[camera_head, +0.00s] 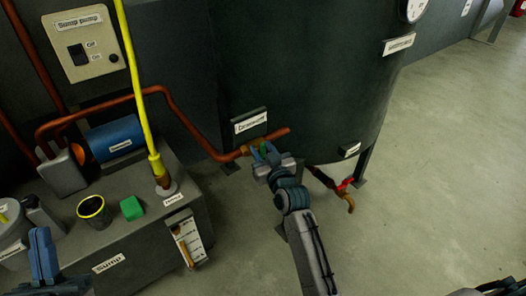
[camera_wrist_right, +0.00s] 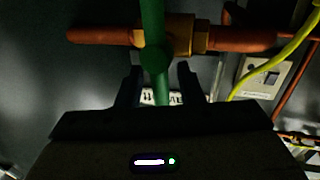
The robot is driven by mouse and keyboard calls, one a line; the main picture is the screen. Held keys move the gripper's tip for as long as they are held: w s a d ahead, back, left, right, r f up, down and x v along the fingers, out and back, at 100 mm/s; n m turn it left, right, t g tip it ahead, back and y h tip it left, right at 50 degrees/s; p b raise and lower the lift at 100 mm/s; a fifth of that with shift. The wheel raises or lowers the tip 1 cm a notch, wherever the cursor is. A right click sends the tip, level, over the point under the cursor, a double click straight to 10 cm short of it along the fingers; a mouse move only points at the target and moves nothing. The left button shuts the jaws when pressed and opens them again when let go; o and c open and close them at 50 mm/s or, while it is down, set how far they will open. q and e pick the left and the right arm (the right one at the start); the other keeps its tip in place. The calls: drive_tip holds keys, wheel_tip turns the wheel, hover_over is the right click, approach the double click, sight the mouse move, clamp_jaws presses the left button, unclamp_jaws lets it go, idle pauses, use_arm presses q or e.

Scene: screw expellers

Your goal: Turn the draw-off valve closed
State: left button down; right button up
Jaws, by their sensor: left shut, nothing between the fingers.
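The draw-off valve has a brass body (camera_wrist_right: 180,34) on a copper pipe, below the tank's "Draw-off" label (camera_head: 250,121). Its green lever (camera_wrist_right: 154,55) crosses the pipe line in the right wrist view and shows as a small green patch (camera_head: 263,147) in the head view. My right gripper (camera_head: 263,152) is at the valve. In the right wrist view its fingers (camera_wrist_right: 161,85) are apart, one on each side of the lever, with gaps visible. My left gripper (camera_head: 43,255) is shut and empty at the lower left, away from the valve.
The dark tank (camera_head: 300,70) stands behind the valve. A red-handled valve (camera_head: 345,184) hangs under it. The sump box (camera_head: 150,240) at left carries a blue motor (camera_head: 114,137), a yellow-rimmed cup (camera_head: 94,211) and a green block (camera_head: 131,208). The floor (camera_head: 440,150) at right is clear.

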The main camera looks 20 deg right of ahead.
clamp_jaws()
drive_tip(key=shift+d+m+p, duration=0.1)
drive_tip(key=shift+m+p, duration=0.3)
drive_tip(key=shift+p, duration=0.65)
use_arm(q)
wheel_tip(320, 180, down, 10)
drive_tip(key=w+n+g+y, duration=0.1)
drive_tip(key=w+g, duration=0.1)
drive_tip(key=g, duration=0.5)
drive_tip(key=shift+w+f+n, duration=0.15)
drive_tip(key=shift+f+n, duration=0.05)
drive_tip(key=shift+n, duration=0.1)
use_arm(e)
unclamp_jaws()
